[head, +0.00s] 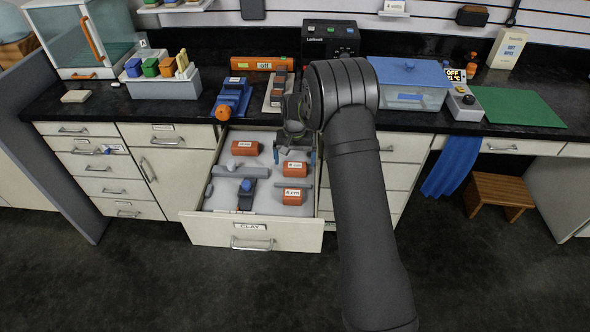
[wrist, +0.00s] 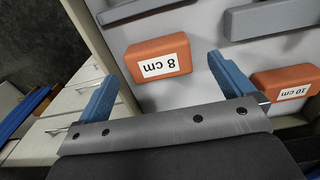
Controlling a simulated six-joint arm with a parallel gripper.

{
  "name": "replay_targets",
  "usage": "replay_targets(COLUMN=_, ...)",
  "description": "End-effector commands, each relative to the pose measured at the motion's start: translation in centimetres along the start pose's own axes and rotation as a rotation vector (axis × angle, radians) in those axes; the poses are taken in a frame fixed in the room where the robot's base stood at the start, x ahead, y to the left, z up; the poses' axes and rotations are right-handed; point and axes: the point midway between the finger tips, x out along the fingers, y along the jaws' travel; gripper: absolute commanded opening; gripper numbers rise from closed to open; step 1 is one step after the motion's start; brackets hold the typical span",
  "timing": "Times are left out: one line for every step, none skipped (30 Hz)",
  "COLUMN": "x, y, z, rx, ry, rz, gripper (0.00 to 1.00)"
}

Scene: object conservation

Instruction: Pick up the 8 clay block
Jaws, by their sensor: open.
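The 8 cm clay block is an orange-red bar with a white label. It lies in the open clay drawer (head: 274,243) near its right side, and the block (head: 287,170) is partly behind my gripper in the head view. In the wrist view the 8 cm block (wrist: 157,50) shows with its label upside down. My gripper (head: 295,157) is above the drawer with its blue fingers spread and nothing between them.
A 10 cm orange block (wrist: 290,82) lies beside it in the wrist view, past the right finger. Another orange block (head: 292,204) lies nearer the drawer front. Grey bars (head: 230,171) and a blue-and-dark object (head: 246,195) share the drawer. The drawer walls stand close.

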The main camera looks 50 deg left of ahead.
Motion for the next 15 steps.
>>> replay_targets(x=0.8, y=0.1, z=0.1, rx=0.0, ry=-0.003, rz=0.001, gripper=0.98)
replay_targets(x=1.3, y=0.1, z=0.1, rx=0.0, ry=-0.003, rz=0.001, gripper=0.98)
replay_targets(x=2.0, y=0.1, z=0.2, rx=0.0, ry=-0.004, rz=0.001, gripper=0.98)
replay_targets(x=2.5, y=0.1, z=0.2, rx=0.0, ry=-0.004, rz=0.001, gripper=0.98)
replay_targets(x=2.9, y=0.1, z=0.2, rx=0.0, ry=-0.002, rz=0.001, gripper=0.98)
replay_targets(x=3.4, y=0.1, z=0.2, rx=0.0, ry=-0.001, rz=0.001, gripper=0.98)
replay_targets(x=3.7, y=0.1, z=0.2, rx=0.0, ry=-0.001, rz=0.001, gripper=0.98)
replay_targets(x=3.9, y=0.1, z=0.2, rx=0.0, ry=-0.001, rz=0.001, gripper=0.98)
replay_targets(x=4.1, y=0.1, z=0.1, rx=0.0, ry=0.0, rz=0.001, gripper=0.98)
replay_targets(x=4.1, y=0.1, z=0.1, rx=0.0, ry=0.001, rz=0.0, gripper=0.98)
replay_targets(x=4.1, y=0.1, z=0.1, rx=0.0, ry=0.002, rz=0.0, gripper=0.98)
replay_targets(x=4.1, y=0.1, z=0.1, rx=0.0, ry=0.002, rz=0.0, gripper=0.98)
replay_targets(x=4.1, y=0.1, z=0.1, rx=0.0, ry=0.002, rz=0.0, gripper=0.98)
replay_targets(x=4.1, y=0.1, z=0.1, rx=0.0, ry=0.002, rz=0.0, gripper=0.98)
replay_targets(x=4.1, y=0.1, z=0.1, rx=0.0, ry=0.002, rz=0.0, gripper=0.94)
